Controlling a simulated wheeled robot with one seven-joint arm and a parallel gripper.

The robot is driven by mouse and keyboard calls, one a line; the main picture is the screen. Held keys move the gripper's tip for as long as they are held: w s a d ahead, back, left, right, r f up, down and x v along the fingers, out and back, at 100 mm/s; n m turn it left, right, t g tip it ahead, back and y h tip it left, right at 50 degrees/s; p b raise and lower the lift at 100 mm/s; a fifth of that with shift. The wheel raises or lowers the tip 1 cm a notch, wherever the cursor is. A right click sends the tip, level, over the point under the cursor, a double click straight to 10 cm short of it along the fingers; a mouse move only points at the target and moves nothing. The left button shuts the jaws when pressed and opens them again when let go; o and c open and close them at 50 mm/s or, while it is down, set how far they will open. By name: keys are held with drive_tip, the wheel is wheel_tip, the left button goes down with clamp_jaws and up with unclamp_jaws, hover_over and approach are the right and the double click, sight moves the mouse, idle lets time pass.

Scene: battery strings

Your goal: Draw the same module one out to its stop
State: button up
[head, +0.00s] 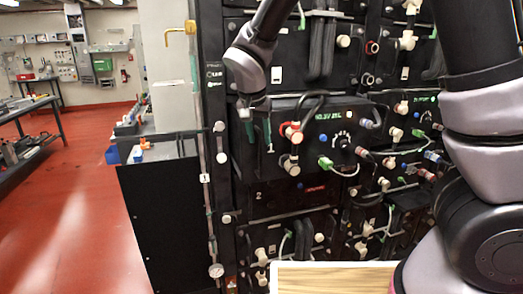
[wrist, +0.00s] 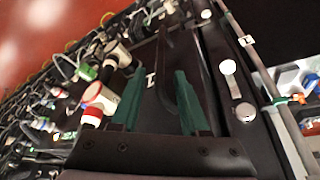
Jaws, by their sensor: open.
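The black module (head: 318,112) sits in the rack at mid height and stands forward of the panels around it. Its front carries a green-lit readout, a dial and red, white, blue and green connectors. My gripper (head: 259,140) is at the left part of its front, fingers pointing down. In the wrist view the two green fingers of my gripper (wrist: 160,90) are apart. A dark handle-like bar (wrist: 170,70) runs between them; I cannot tell if either finger touches it. The module also shows there, with a "1"-like white mark and a red-and-white connector (wrist: 96,100).
Other modules (head: 290,235) with cables and connectors fill the rack below, above and to the right. A vertical pipe (head: 205,180) runs along the rack's left edge. A dark cabinet (head: 165,220) stands left of it. The red floor (head: 75,200) farther left is clear.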

sight(261, 145)
drive_tip(key=x, duration=0.5)
drive_tip(key=shift+w+f, duration=0.1)
drive_tip(key=shift+f, duration=0.2)
clamp_jaws()
idle(1.1)
